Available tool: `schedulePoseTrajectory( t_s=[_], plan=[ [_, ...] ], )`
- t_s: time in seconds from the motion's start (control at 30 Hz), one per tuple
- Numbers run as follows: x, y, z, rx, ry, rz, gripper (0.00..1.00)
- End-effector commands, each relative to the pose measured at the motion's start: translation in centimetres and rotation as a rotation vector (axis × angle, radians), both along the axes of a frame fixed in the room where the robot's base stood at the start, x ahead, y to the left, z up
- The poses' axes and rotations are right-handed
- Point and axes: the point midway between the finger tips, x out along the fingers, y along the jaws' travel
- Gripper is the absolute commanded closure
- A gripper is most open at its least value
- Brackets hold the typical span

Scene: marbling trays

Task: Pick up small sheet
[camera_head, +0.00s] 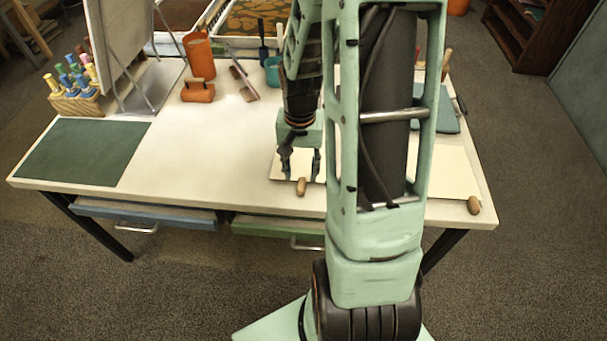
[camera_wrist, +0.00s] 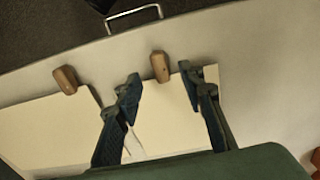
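The small sheet (camera_head: 276,173) is a pale sheet lying on the white table left of my arm, with a short wooden piece (camera_head: 301,187) at its front edge. My gripper (camera_head: 301,170) points down over it, its fingers spread apart with no object between the tips. In the wrist view the open fingers (camera_wrist: 160,86) reach over the small sheet (camera_wrist: 165,120), and the wooden piece (camera_wrist: 160,67) lies just beyond the fingertips. I cannot tell whether the tips touch the sheet.
A larger pale sheet (camera_head: 455,178) with another wooden piece (camera_head: 474,205) lies to the right, partly behind my arm. A dark green mat (camera_head: 82,151) covers the left end. The table's left middle is clear.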

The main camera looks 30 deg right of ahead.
Motion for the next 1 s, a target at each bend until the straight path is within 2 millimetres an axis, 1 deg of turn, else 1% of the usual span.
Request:
schedulePoseTrajectory(
  t_s=[0.2, 0.33, 0.43, 0.67, 0.93, 1.0],
  plan=[
    [-0.4, 0.1, -3.1, 0.003, 0.006, 0.0, 0.64],
    [-0.3, 0.1, -4.5, 0.002, 0.003, 0.0, 0.64],
    [-0.2, 0.0, -5.0, 0.001, 0.002, 0.0, 0.64],
    [-0.2, 0.0, -5.0, 0.001, 0.001, -0.001, 0.64],
    [-0.2, 0.0, -5.0, 0.001, 0.001, -0.001, 0.94],
    [-0.2, 0.0, -5.0, 0.001, 0.001, -0.001, 0.94]
  ],
)
